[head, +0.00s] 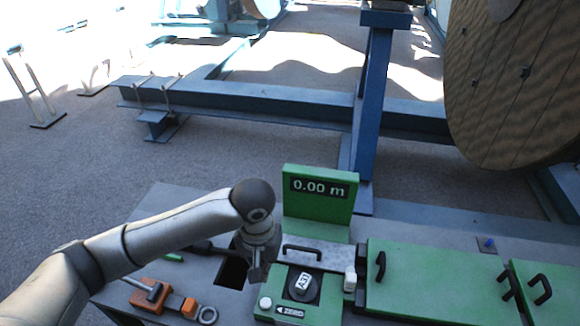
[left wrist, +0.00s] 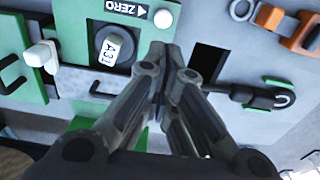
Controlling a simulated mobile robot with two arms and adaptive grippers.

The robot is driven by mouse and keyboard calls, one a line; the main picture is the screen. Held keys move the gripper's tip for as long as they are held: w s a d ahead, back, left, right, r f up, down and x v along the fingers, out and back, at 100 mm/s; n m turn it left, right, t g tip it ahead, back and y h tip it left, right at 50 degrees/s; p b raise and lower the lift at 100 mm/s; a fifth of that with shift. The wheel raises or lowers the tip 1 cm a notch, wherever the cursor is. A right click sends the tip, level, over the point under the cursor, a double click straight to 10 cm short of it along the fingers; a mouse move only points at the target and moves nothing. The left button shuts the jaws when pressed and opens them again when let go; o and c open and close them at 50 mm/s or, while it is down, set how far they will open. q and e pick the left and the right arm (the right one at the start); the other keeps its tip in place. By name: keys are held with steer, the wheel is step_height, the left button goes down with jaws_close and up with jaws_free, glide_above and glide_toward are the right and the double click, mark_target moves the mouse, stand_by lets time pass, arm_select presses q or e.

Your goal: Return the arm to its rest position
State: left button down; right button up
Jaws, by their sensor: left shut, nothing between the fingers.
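My left arm comes in from the left in the head view and bends down at a dark joint. My left gripper (head: 257,272) hangs over the grey bench, just left of the green counter panel. In the left wrist view its fingers (left wrist: 160,62) are together with nothing between them. They point at the bench between the dark slot (left wrist: 206,62) and the round black knob marked A31 (left wrist: 113,48). The knob also shows in the head view (head: 303,284). I cannot tell how far the fingertips are above the surface. My right gripper is not in view.
A green display (head: 319,190) reading 0.00 m stands behind the panel. Green lids with black handles (head: 432,285) lie to the right. An orange tool (head: 160,297) lies at the left. A large wooden reel (head: 515,85) and blue frame (head: 374,95) stand behind.

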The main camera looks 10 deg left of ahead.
arm_select(q)
steer(key=s+d+f+m+t+h, duration=0.2)
steer(key=s+d+f+m+h, duration=0.15)
steer(key=s+d, duration=0.3)
steer(key=s+a+f+n+t+y, duration=0.1)
steer(key=s+a+f+y, duration=0.1)
steer(key=s+a, duration=0.4)
steer(key=s+a+f+n+y, duration=0.15)
steer(key=s+a, duration=0.25)
steer(key=a, duration=0.5)
step_height(320, 180, down, 29)
steer(key=s+g+b, duration=0.1)
steer(key=s+b, duration=0.1)
steer(key=b, duration=0.1)
steer(key=s+a+f+m+g+b, duration=0.1)
steer(key=s+a+f+b, duration=0.1)
steer(key=s+f, duration=1.4)
step_height(320, 180, down, 3)
steer(key=shift+s+r, duration=0.15)
steer(key=shift+r, duration=0.05)
